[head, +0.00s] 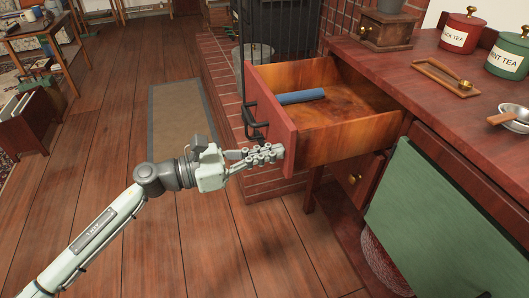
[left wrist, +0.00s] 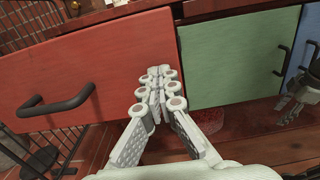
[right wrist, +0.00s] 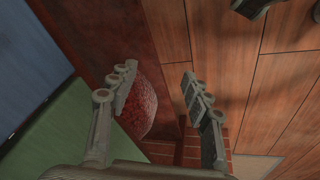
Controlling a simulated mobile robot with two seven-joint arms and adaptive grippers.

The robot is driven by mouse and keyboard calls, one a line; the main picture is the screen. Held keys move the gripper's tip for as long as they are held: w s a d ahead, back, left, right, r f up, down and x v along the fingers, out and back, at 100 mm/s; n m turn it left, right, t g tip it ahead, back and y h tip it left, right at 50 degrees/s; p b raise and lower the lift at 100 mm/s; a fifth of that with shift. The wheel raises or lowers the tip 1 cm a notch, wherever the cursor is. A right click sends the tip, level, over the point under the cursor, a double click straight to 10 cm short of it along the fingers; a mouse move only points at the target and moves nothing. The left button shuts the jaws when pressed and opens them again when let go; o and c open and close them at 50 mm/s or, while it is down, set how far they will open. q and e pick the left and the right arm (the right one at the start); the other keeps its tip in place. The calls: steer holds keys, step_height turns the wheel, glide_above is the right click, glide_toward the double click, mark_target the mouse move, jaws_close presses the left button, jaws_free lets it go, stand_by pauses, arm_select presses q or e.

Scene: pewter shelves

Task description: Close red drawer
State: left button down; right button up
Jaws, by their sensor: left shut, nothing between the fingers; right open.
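The red drawer (head: 269,112) stands pulled out from the wooden cabinet, its wooden inside showing. A blue cylinder (head: 301,96) lies in it. Its red front also shows in the left wrist view (left wrist: 100,62), with a black handle (left wrist: 56,103) at the left. My left gripper (head: 268,154) is shut and empty, fingers pointing at the front near its lower right edge, away from the handle. I cannot tell whether the fingertips touch it. My right gripper (right wrist: 160,88) is open and empty, low beside the cabinet in the right wrist view; it is not seen in the head view.
The countertop (head: 430,75) holds a red tea tin (head: 462,33), a green tin (head: 509,52), a coffee grinder (head: 387,28) and a small tray (head: 445,78). A green front (head: 440,210) is right of the drawer. A brick hearth and black stove (head: 283,35) stand behind.

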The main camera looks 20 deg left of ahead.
arm_select(q)
glide_toward(376, 128)
steer(key=w+d, duration=0.1)
steer(key=w+d+f, duration=0.1)
steer(key=w+d+p, duration=0.1)
steer(key=w, duration=0.1)
steer(key=shift+w+d+f, duration=0.1)
steer(key=shift+d+f, duration=0.05)
steer(key=shift+f, duration=0.25)
steer(key=x, duration=0.5)
steer(key=shift+w+d, duration=0.15)
steer(key=shift+w+d+f+b, duration=0.1)
steer(key=shift+w+d+b, duration=0.2)
steer(key=shift+d, duration=0.15)
arm_select(e)
steer(key=shift+f, duration=0.35)
arm_select(q)
steer(key=shift+r, duration=0.2)
arm_select(e)
steer(key=shift+f, duration=0.1)
arm_select(q)
steer(key=shift+w, duration=0.1)
arm_select(e)
steer(key=shift+s+f, duration=0.1)
